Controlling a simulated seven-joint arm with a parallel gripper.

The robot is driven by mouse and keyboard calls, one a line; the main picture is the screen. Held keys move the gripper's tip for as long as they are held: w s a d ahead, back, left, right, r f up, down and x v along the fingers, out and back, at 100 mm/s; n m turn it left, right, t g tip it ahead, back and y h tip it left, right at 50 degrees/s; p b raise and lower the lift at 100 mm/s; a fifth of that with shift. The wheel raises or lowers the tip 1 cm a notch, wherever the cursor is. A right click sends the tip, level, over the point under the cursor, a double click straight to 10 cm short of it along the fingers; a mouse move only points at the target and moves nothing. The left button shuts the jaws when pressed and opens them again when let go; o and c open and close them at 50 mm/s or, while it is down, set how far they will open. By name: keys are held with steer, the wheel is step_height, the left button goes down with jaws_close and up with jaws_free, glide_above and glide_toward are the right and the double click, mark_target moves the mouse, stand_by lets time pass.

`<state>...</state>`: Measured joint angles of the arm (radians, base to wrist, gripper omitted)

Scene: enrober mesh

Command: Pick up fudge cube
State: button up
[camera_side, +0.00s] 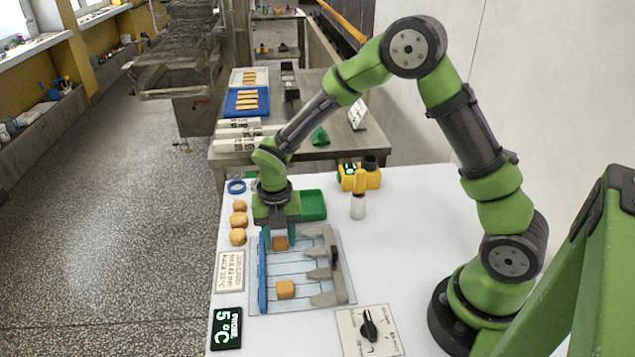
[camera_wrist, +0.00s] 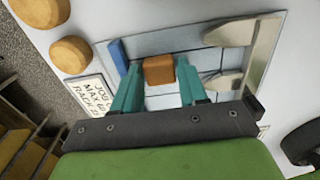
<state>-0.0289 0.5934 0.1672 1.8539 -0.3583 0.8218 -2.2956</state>
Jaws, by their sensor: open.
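A brown fudge cube (camera_side: 280,243) sits at the back of the wire rack (camera_side: 270,297). A second, similar orange-brown cube (camera_side: 286,289) sits nearer the front. My gripper (camera_side: 279,238) points down over the back cube, with its fingers spread. In the wrist view, that brown cube (camera_wrist: 159,70) shows between the two teal fingertips of my gripper (camera_wrist: 157,80), with a visible gap on each side. I cannot tell how far down the fingers reach beside it. The front cube does not show in the wrist view.
A blue bar (camera_side: 262,273) edges the rack's left side; grey paddle shapes (camera_side: 328,298) line its right. Round tan pieces (camera_side: 238,220) lie left. A green tray (camera_side: 313,205), white bottle (camera_side: 358,195) and yellow device (camera_side: 365,179) stand behind. A dial panel (camera_side: 369,330) lies front right.

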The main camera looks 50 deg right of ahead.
steer(key=c, duration=0.5)
steer(key=shift+o, duration=0.2)
